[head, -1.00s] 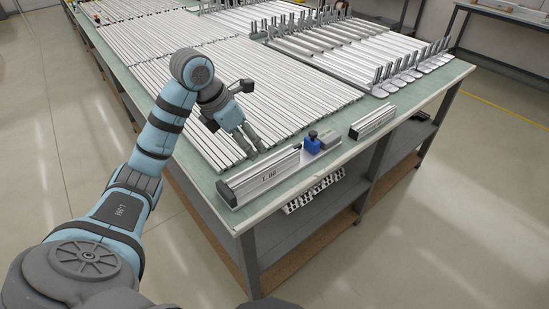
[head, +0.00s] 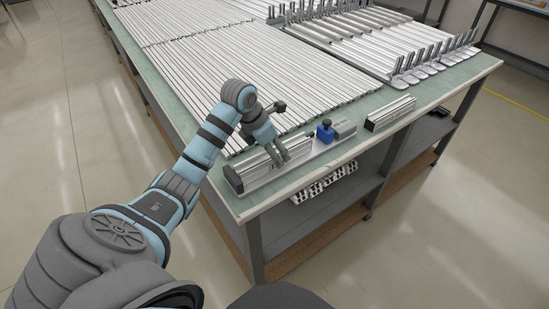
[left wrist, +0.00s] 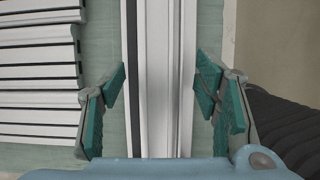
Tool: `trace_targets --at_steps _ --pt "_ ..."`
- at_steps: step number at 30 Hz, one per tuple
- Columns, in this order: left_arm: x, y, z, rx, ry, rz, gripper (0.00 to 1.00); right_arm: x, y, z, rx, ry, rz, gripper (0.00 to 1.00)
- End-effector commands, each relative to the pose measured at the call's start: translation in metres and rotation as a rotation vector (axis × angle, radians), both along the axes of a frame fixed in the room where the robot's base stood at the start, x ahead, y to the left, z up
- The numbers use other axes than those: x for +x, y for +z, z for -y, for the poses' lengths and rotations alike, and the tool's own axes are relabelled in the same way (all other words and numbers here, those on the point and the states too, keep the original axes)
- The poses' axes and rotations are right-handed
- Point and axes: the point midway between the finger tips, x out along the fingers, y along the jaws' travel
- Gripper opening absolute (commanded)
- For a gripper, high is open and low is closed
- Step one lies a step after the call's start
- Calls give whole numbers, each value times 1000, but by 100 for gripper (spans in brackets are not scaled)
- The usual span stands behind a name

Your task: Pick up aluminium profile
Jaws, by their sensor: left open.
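A short aluminium profile (head: 250,174) lies along the near edge of the table, at its front left corner. My left gripper (head: 281,156) is over this profile, near its right part. In the left wrist view the silver profile (left wrist: 158,60) runs up the middle with a dark groove on its left side. The open fingers of my left gripper (left wrist: 161,92) stand on either side of it, with a gap showing at least on the left. The fingers hide part of the profile in the head view. My right gripper is not in view.
Many long profiles (head: 215,75) lie in rows on the table beside the short one. A blue-knobbed stop (head: 325,131) and another short profile (head: 390,113) stand to the right along the near edge. A shelf with parts (head: 325,183) is below.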

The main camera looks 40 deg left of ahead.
Motion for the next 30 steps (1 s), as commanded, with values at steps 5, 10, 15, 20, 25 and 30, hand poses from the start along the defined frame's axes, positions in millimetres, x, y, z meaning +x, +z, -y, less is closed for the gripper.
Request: trace_targets --at_steps 5,10,15,20,25,30 --pt "0 1 0 0 -1 1 52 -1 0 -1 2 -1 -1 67" --pt "0 1 0 0 -1 1 25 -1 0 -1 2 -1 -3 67" --pt "0 1 0 0 -1 1 0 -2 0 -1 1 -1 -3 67" --pt "0 1 0 0 -1 1 0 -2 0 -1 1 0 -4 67" --pt "0 8 0 1 0 1 0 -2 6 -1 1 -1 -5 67" --pt "-3 37 -4 1 6 2 0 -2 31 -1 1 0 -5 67"
